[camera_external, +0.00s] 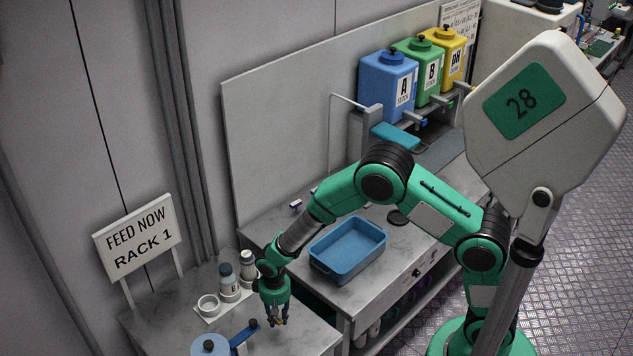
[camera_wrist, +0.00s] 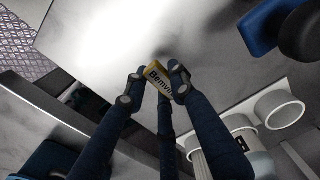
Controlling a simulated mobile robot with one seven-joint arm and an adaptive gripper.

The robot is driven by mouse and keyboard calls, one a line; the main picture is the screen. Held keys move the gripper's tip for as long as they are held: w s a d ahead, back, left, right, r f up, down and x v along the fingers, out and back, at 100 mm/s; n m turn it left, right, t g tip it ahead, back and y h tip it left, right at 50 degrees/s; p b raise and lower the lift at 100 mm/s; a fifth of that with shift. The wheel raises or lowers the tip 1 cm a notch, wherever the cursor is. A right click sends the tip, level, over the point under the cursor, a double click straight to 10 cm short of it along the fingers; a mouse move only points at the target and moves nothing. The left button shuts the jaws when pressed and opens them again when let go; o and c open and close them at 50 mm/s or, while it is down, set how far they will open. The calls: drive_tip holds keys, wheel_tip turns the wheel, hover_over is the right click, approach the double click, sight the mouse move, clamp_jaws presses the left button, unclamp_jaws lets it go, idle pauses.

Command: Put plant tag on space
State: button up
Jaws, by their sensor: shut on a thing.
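The plant tag (camera_wrist: 157,72) is a small yellow piece with dark lettering, partly covered by the fingers. My gripper (camera_wrist: 158,84) is shut on it, with the tag between the fingertips. In the external view my gripper (camera_external: 277,318) points down over the front part of the left grey table (camera_external: 300,338), and the tag is only a small yellowish spot there. In the wrist view bare tabletop (camera_wrist: 100,35) lies beyond the tag. I cannot tell the tag's height above it. No marked space for the tag can be made out.
A white tray (camera_external: 207,319) with a white cup (camera_external: 208,304) and bottles (camera_external: 229,283) stands left of my gripper. A blue-handled object (camera_external: 243,337) lies close by. A blue bin (camera_external: 347,250) is on the right-hand table. A sign (camera_external: 138,240) reads "FEED NOW RACK 1".

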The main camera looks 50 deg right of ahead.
sight(280, 325)
drive_tip(key=shift+f, duration=0.15)
drive_tip(key=shift+f+b, duration=0.3)
drive_tip(key=shift+f, duration=1.35)
drive_tip(key=shift+f, duration=0.15)
drive_tip(key=o, duration=0.8)
drive_tip(key=shift+c, duration=0.2)
wheel_tip(280, 325, up, 12)
drive_tip(key=shift+r+p, duration=0.2)
drive_tip(key=shift+p, duration=0.6)
